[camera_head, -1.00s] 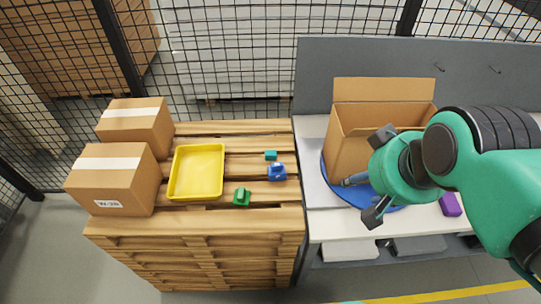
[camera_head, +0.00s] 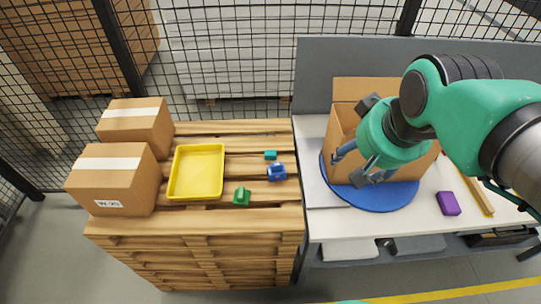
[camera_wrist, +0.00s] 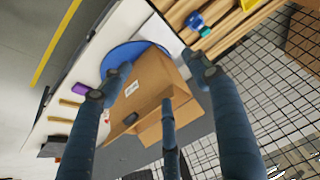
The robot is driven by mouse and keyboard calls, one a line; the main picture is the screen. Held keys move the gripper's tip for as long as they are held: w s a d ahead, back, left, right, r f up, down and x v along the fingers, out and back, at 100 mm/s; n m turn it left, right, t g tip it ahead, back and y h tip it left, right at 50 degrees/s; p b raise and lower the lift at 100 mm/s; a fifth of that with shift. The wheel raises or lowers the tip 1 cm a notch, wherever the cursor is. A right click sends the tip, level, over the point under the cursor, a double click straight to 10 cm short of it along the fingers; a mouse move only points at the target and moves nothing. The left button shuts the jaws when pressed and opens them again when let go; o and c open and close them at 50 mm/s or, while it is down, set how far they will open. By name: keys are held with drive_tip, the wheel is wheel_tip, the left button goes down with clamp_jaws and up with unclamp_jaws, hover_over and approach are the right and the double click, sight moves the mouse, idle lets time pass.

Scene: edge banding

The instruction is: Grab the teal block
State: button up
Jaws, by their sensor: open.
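The small teal block (camera_head: 270,155) lies on the wooden pallet stack, behind the blue block (camera_head: 277,172) and well to the left of my gripper. In the wrist view, the teal block (camera_wrist: 205,32) shows near the top, next to the blue block (camera_wrist: 194,21). My gripper (camera_head: 358,165) is open and empty, above the front of the open cardboard box on the blue disc. In the wrist view its fingers (camera_wrist: 165,95) are spread apart, with the box beyond them.
A green block (camera_head: 241,197) and a yellow tray (camera_head: 197,172) are also on the pallet (camera_head: 200,222). Two closed cartons (camera_head: 112,180) stand at the left. The open box (camera_head: 343,150) sits on the blue disc (camera_head: 385,198) on the bench, with a purple block (camera_head: 448,204) to its right.

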drive_tip(key=w+a+f+g, duration=0.1)
drive_tip(key=w+a, duration=0.2)
drive_tip(key=w, duration=1)
drive_tip(key=g+p, duration=0.3)
drive_tip(key=g, duration=0.1)
hover_over(271, 153)
wheel_tip(271, 153, down, 27)
drive_tip(key=shift+f+m, duration=0.15)
drive_tip(key=shift+m, duration=0.15)
drive_tip(key=shift+f+b, duration=0.45)
drive_tip(key=shift+f, duration=3.8)
drive_tip(key=shift+f, duration=0.15)
